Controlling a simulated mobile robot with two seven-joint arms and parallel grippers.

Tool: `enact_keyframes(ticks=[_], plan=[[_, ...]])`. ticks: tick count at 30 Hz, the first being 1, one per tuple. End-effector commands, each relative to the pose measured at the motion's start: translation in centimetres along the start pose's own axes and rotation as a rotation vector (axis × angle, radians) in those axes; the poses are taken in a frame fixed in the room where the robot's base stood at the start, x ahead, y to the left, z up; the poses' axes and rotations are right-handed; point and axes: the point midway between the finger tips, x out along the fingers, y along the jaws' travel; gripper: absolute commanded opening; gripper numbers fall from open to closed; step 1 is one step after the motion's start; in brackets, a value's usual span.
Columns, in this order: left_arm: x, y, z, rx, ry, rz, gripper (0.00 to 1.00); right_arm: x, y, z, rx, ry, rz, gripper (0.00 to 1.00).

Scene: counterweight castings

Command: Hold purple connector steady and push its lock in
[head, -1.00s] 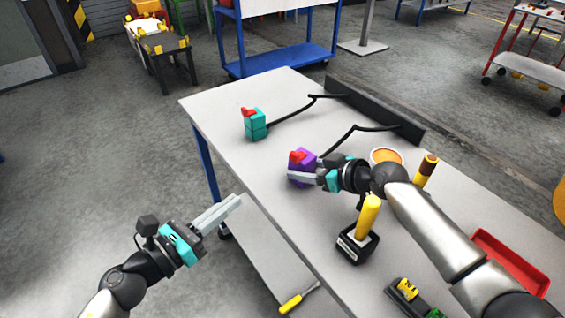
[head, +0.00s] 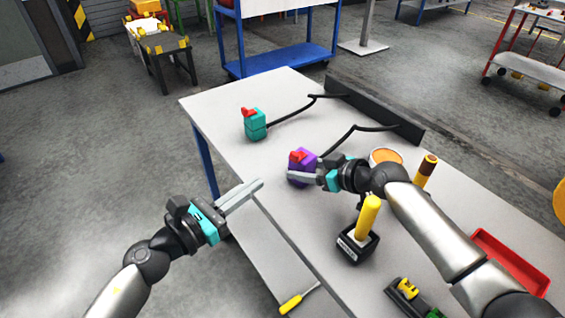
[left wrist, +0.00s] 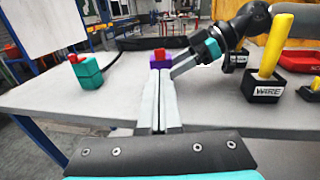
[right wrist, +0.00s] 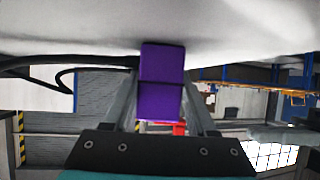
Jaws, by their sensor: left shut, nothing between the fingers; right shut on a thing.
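The purple connector (head: 303,168) stands on the table with its red lock (head: 298,154) on top, and a black cable runs from behind it. My right gripper (head: 297,177) is shut on the purple connector; the right wrist view shows the purple body (right wrist: 161,82) between both fingers. My left gripper (head: 259,184) is shut and empty, just off the table's near left edge and apart from the connector. In the left wrist view its closed fingers (left wrist: 160,100) point toward the connector (left wrist: 161,62) and its red lock (left wrist: 160,53).
A teal connector (head: 256,126) with a red lock stands further back on the table (head: 215,103). A black holder (head: 357,246) with a yellow-handled tool, an orange-filled bowl (head: 386,156) and a red tray (head: 508,262) are to the right. The table's left part is clear.

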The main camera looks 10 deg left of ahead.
Motion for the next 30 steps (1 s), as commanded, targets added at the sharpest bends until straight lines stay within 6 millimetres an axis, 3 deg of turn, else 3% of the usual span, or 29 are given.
enact_keyframes(ticks=[15,21,30], plan=[[7.8,0.1,0.1,-0.001,-0.002,0.001,0.00,0.0,-0.1,0.3,0.002,-0.007,-0.002,0.26],[9.1,0.0,0.0,-0.003,0.000,0.001,0.00,0.0,-0.1,0.3,0.002,-0.007,-0.002,0.26],[9.2,0.0,0.0,-0.002,0.001,0.001,0.00,0.0,-0.1,0.4,0.002,-0.008,-0.002,0.26]])
